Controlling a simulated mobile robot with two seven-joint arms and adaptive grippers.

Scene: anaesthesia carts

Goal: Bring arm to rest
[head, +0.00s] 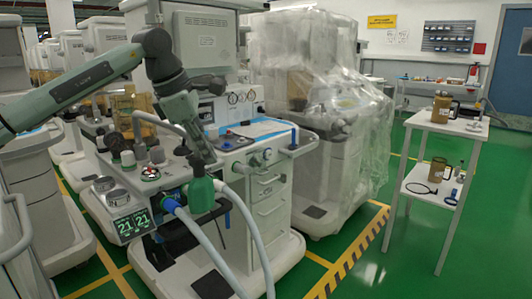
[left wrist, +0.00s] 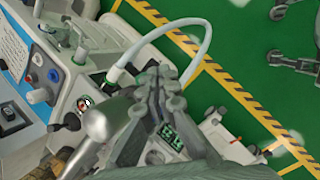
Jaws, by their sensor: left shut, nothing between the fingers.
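My left arm comes in from the left in the head view, bends at the top and reaches down over an anaesthesia cart (head: 275,190). My left gripper (head: 199,160) is low over the front of this cart, just above a dark green bag (head: 201,194). I cannot tell whether it touches the bag. In the left wrist view the gripper's fingers (left wrist: 160,88) are together with nothing between them. My right gripper is not in view.
Pale hoses (head: 235,215) loop in front of the cart. A plastic-wrapped cart (head: 325,120) stands behind it. A white shelf stand (head: 450,128) with jars is at right. Green floor with a yellow-black stripe (head: 358,252) lies clear between.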

